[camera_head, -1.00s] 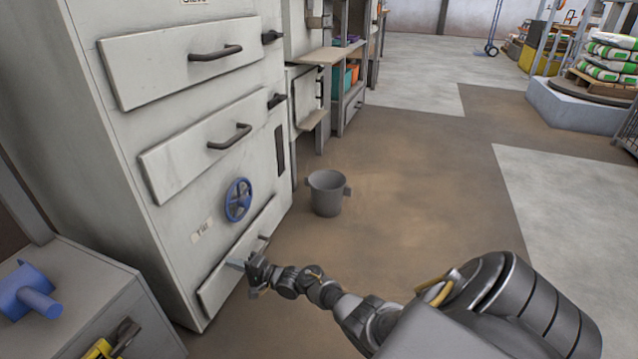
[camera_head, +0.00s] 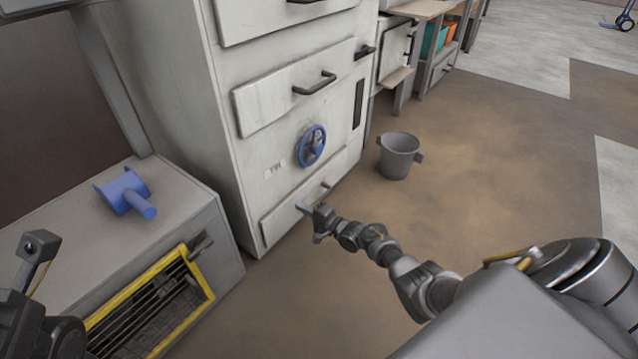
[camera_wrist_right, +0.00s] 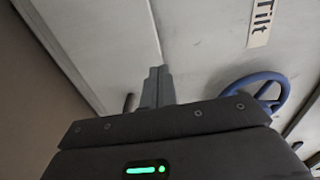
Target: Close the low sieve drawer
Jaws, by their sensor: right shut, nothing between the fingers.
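The low sieve drawer (camera_head: 283,216) is the bottom drawer of the pale grey cabinet, below the blue handwheel (camera_head: 312,146) and the "Tilt" label. Its front looks flush or nearly flush with the cabinet; a small gap cannot be ruled out. My right gripper (camera_head: 303,207) is shut and empty, at the drawer's front near its handle (camera_head: 326,185). In the right wrist view the shut fingers (camera_wrist_right: 157,75) point at the seam beside the drawer front (camera_wrist_right: 92,40); contact cannot be told. My left gripper is not clearly in view; only part of my left arm shows.
A grey bucket (camera_head: 399,157) stands on the floor right of the cabinet. A low grey unit (camera_head: 50,225) with a blue scoop-like object (camera_head: 125,193) on top and a yellow-framed grille (camera_head: 150,310) stands at the left. The floor in front of the cabinet is clear.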

